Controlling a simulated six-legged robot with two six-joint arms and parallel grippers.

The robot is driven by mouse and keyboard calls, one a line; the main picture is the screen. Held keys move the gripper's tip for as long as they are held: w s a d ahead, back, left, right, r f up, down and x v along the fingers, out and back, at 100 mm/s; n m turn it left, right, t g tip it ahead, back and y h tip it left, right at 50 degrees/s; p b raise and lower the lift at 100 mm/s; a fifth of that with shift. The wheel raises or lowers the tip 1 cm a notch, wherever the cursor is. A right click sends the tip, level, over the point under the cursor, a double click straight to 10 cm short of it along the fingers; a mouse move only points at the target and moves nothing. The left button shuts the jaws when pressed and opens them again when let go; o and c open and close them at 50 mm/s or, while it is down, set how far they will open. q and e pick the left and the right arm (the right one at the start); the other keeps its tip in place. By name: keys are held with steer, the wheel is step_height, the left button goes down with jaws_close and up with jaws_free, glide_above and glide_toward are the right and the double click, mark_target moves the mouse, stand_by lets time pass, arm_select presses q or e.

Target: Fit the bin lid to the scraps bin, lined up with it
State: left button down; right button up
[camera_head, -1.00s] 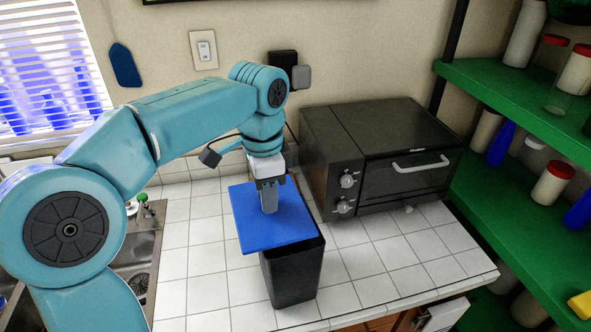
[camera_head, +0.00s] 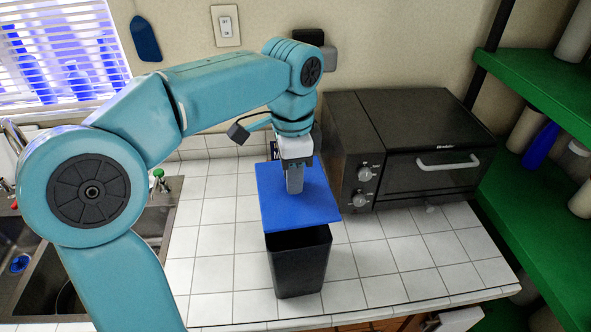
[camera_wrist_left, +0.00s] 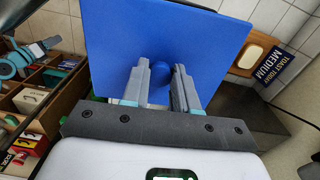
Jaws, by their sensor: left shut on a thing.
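The bin lid (camera_head: 305,210) is a flat blue square panel with a small blue knob (camera_wrist_left: 160,92). My left gripper (camera_head: 295,186) points down and is shut on the knob; the wrist view shows the knob between the two grey fingers (camera_wrist_left: 162,70). The scraps bin (camera_head: 298,272) is a black, open-topped bin standing upright on the tiled counter. The lid is over the back part of the bin's mouth, and the front of the dark opening shows below the lid's front edge. The gap in height between them is hard to judge. My right gripper is not in view.
A black toaster oven (camera_head: 425,130) stands close to the right of the lid. A sink (camera_head: 150,225) is at the left, partly behind my left arm. Green shelves (camera_head: 545,85) rise at the right. The counter beside the bin is clear.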

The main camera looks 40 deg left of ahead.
mark_target(292, 198)
arm_select(q)
steer(key=shift+s+a+f, duration=0.2)
steer(key=shift+s+f, duration=0.05)
steer(key=shift+f, duration=0.3)
steer(key=shift+s+d+f+b, duration=0.1)
steer(key=shift+s+f+b, duration=0.15)
steer(key=shift+b, duration=0.35)
steer(key=f+b, duration=0.1)
steer(key=f, duration=0.1)
steer(key=w+f+b, duration=0.1)
steer(key=f, duration=0.1)
steer(key=shift+d+b, duration=0.1)
steer(key=shift+b, duration=0.25)
steer(key=shift+s+f, duration=0.15)
steer(key=shift+s, duration=0.2)
steer(key=shift+d, duration=0.25)
steer(key=shift+w+a+f, duration=0.1)
steer(key=shift+w+a, duration=0.15)
steer(key=shift+s, duration=0.15)
steer(key=shift+s+d, duration=0.15)
